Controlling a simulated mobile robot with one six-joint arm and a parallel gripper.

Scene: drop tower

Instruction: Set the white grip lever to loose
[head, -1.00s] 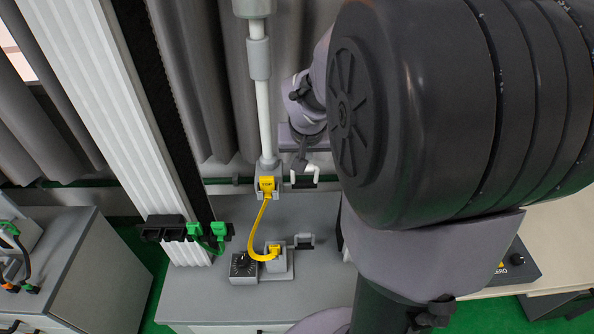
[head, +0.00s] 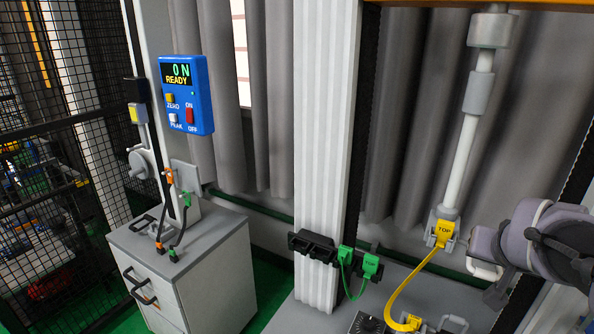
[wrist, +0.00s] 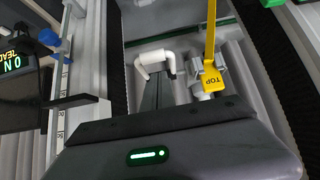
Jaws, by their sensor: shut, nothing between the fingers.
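The white grip lever (wrist: 155,62) is a small U-shaped handle in the wrist view, beside the yellow TOP plug (wrist: 212,80). In the head view the lever (head: 484,269) shows at the right, partly hidden by my wrist. The yellow plug (head: 443,233) sits at the foot of a pale vertical rod (head: 462,160). My gripper (wrist: 158,82) is shut and empty, its dark fingers close to the lever, between its two arms in the picture. I cannot tell whether they touch it.
A yellow cable (head: 400,285) hangs from the plug to the base below. A blue display (head: 186,95) reads 0 N READY. A grey cabinet (head: 205,270) stands left.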

